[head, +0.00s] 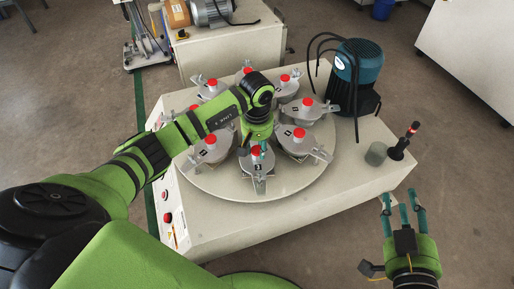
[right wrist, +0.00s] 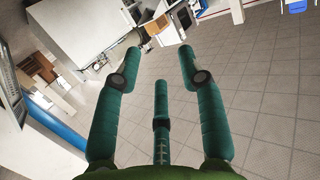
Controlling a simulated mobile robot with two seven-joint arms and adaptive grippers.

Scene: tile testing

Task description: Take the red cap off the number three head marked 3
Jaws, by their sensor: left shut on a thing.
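The front head (head: 258,170) of the round turntable (head: 225,184) carries a dark number tag, too small to read surely. A red cap (head: 256,152) shows at its top, partly covered by my left gripper (head: 262,149). The left gripper points down and is shut on this cap; its contact is mostly hidden by the wrist. Other heads with red caps, such as the front-left one (head: 210,140) and the right one (head: 299,133), stand around the turntable. My right gripper (head: 403,199) is open and empty, right of the machine; its spread fingers also show in the right wrist view (right wrist: 160,65).
A teal motor (head: 358,62) with black hoses stands at the machine's back right. A grey-green cylinder (head: 376,154) and a black post with a red top (head: 404,141) stand at its right. A cabinet with a motor (head: 213,12) is behind. Floor is free on the right.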

